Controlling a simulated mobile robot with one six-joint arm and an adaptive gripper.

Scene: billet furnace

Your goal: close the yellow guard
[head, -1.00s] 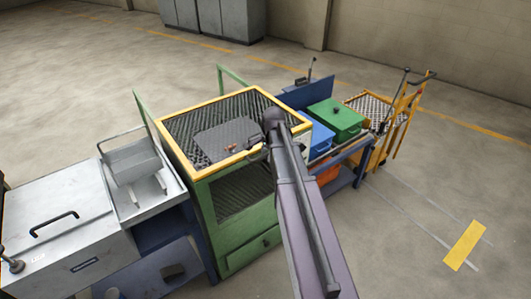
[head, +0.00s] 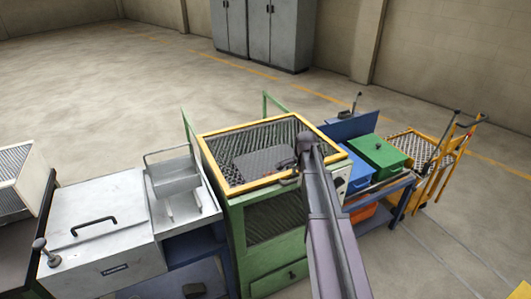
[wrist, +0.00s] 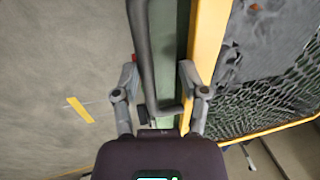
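The yellow guard (head: 262,182) is a yellow frame with dark mesh, lying about flat over the top of the green cabinet (head: 240,235) in the head view. Its yellow edge (wrist: 208,40) and mesh (wrist: 262,95) fill the right of the wrist view. A dark bar handle (wrist: 146,60) runs along the guard's edge. My gripper (wrist: 158,74) is open, with its fingers apart on either side of the handle and the guard's edge. In the head view my arm hides part of the guard's front right corner and most of the gripper.
To the right are a blue box (head: 354,172), a green box (head: 380,152) and a yellow cart (head: 440,165). Open floor lies behind and at right.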

